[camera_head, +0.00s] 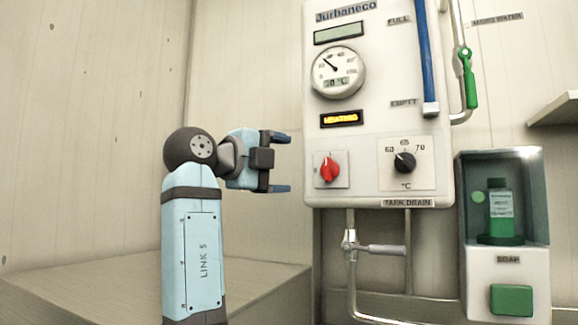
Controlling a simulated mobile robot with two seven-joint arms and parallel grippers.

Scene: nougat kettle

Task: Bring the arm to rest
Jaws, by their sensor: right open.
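My right gripper (283,163) is open and empty, its two blue fingers pointing right. My arm rises upright from the bottom edge and bends at the dark wrist joint. The gripper is left of the white kettle unit (371,115), with a visible gap between its fingertips and the red knob (330,168) on the unit's front. The red knob stands roughly upright, tilted slightly. My left gripper is not in view.
The unit carries a round gauge (338,71), a lit yellow display (341,118) and a black temperature dial (404,162). A drain valve handle (381,249) sits below. A green-handled valve (469,80) and a soap dispenser (508,257) are right. A low beige surface (90,285) lies left.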

